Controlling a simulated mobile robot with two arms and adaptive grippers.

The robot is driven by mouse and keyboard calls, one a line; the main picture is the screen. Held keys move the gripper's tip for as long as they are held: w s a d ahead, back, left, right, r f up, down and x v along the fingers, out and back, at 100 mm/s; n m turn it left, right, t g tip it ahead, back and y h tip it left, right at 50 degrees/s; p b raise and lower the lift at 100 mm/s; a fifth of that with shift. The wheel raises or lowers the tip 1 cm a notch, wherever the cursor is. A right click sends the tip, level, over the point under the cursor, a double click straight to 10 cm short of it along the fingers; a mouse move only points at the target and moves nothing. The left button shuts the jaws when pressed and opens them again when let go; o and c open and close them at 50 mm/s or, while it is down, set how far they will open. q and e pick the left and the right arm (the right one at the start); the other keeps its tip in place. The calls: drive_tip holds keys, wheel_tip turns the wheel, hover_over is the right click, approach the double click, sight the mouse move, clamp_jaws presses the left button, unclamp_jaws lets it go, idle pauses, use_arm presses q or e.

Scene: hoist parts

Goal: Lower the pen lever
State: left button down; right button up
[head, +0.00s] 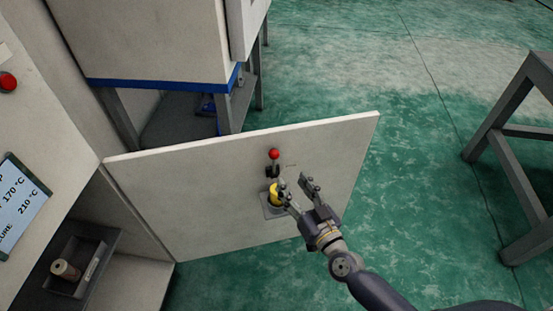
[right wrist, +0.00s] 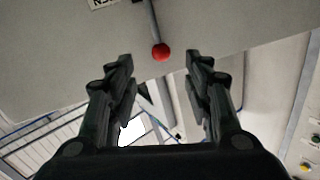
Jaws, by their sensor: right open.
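The pen lever is a thin rod with a red ball knob (head: 274,154) on the pale door panel. My right gripper (head: 293,182) is open and empty in front of the panel, a little below and right of the knob. In the right wrist view the red knob (right wrist: 161,52) and its rod (right wrist: 154,22) lie in line with the gap between the open fingers (right wrist: 160,63). I see no finger touching the knob. My left gripper is not in view.
A yellow round part (head: 274,193) on a grey plate sits below the lever, partly behind a finger. The door panel (head: 190,205) stands open from a cabinet. A grey tray (head: 98,240) holds a cylinder (head: 66,269). A metal frame (head: 500,115) stands right; green floor (head: 420,210) is clear between.

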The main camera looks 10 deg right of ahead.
sight(276, 159)
drive_tip(key=x, duration=1)
drive_tip(key=shift+w+a+r+b, duration=0.15)
drive_tip(key=shift+w+a+b, duration=0.05)
drive_tip(key=shift+w+b, duration=0.15)
clamp_jaws()
